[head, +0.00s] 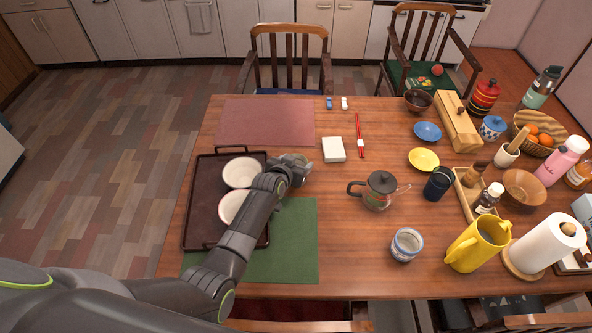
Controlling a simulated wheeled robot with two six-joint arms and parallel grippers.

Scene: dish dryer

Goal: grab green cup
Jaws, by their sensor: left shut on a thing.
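My left gripper (303,165) is over the table, just right of the brown tray (192,205). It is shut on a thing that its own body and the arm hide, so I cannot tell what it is. No green cup shows clearly. A dark blue cup (438,184) stands right of the teapot, and a white and blue cup (406,245) stands near the front edge, both apart from the gripper. My right gripper is not in view.
Two white bowls (241,172) sit on the tray, partly behind my arm. A green placemat (290,255) lies under my arm. A glass teapot (380,190), a white box (333,149) and a yellow pitcher (478,245) stand to the right. The table's front middle is clear.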

